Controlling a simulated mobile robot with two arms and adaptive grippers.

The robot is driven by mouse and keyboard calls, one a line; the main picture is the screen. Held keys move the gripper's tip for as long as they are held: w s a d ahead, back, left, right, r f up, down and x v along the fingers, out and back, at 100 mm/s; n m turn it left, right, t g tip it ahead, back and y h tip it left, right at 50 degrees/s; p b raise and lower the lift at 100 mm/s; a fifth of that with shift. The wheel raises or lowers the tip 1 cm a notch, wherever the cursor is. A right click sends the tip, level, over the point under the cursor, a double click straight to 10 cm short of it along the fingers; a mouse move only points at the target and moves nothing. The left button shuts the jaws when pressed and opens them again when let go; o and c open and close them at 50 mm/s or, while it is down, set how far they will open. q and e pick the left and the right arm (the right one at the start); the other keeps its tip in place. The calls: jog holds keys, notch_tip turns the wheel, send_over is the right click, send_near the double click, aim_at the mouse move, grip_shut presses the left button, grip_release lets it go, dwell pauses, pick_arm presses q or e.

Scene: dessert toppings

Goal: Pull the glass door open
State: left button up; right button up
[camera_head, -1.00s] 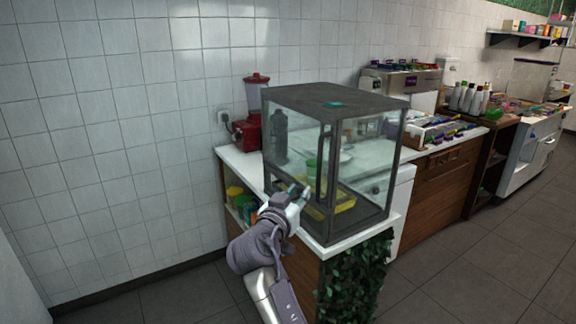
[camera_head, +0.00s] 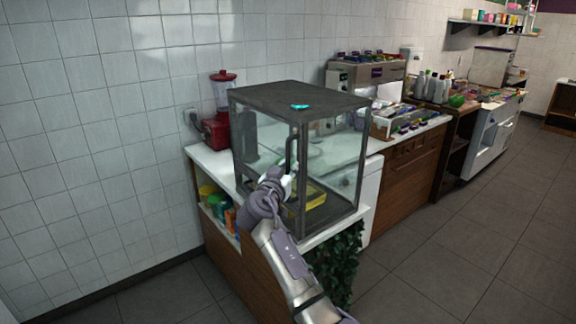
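The glass display case (camera_head: 300,98) has a dark frame and stands on the white counter. Its glass door (camera_head: 262,140) is the left-hand face and looks closed. A dark vertical handle (camera_head: 292,156) runs along the door's right side, beside the corner post. My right gripper (camera_head: 287,181) is at the lower end of this handle. Its fingers are small and partly hidden by my own wrist, so I cannot tell whether they touch or grip the handle. A yellow tray (camera_head: 316,197) lies inside the case. My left gripper is not in view.
A red blender (camera_head: 218,128) stands left of the case against the tiled wall. A shelf with coloured items (camera_head: 217,203) is below the counter. Leafy greenery (camera_head: 340,262) hangs under the case. Floor at right is clear.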

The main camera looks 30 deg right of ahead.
jog(key=shift+d, duration=0.1)
grip_shut()
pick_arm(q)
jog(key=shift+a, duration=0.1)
